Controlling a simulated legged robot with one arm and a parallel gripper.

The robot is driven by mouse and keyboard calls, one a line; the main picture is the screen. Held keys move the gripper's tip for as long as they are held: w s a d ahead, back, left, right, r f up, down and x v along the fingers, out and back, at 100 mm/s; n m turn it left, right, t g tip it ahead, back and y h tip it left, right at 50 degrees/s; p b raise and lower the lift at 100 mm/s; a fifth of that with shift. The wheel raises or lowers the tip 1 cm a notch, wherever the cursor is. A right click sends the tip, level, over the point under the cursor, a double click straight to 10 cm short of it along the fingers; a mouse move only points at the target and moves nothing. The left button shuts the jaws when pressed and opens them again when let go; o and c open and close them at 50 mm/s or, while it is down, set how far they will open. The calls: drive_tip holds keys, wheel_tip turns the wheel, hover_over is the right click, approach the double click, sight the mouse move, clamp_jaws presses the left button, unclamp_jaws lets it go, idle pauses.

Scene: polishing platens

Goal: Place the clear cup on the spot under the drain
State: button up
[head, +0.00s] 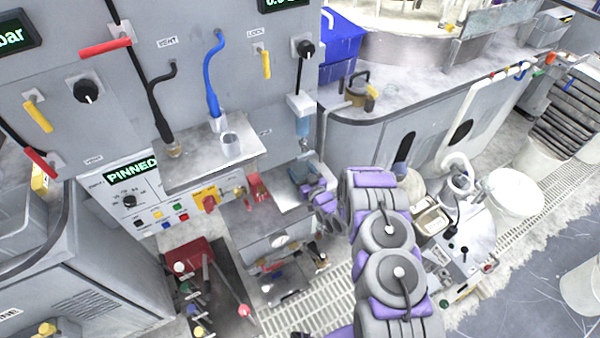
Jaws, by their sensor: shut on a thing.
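My gripper (313,188), at the end of my purple and grey arm, is low in front of the machine's front panel, right of and below the steel shelf. It is shut on a small pale, see-through thing (300,172). That thing is too small and too covered to tell its shape. A clear cup (231,144) stands upright on the steel shelf (205,165), just right of and below the end of the blue hose (213,95). A small amber cup (174,150) is under the black hose (163,120) further left. I cannot tell which outlet is the drain.
A grey box (268,235) with red and yellow parts juts out below the shelf. A red tool tray (190,262) stands lower left. A white bucket (515,192) is at right. The shelf's right front is clear.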

drive_tip(key=shift+a, duration=0.15)
drive_tip(key=o, duration=1)
drive_tip(key=shift+a+f, duration=0.2)
drive_tip(key=shift+a, duration=0.15)
drive_tip(key=shift+o, duration=0.6)
drive_tip(key=shift+d, duration=0.3)
drive_tip(key=shift+d+r, duration=0.1)
drive_tip(key=shift+r, duration=0.1)
drive_tip(key=p+v, duration=0.2)
drive_tip(key=v, duration=0.9)
drive_tip(key=shift+s, duration=0.4)
drive_tip(key=shift+w+d, duration=0.1)
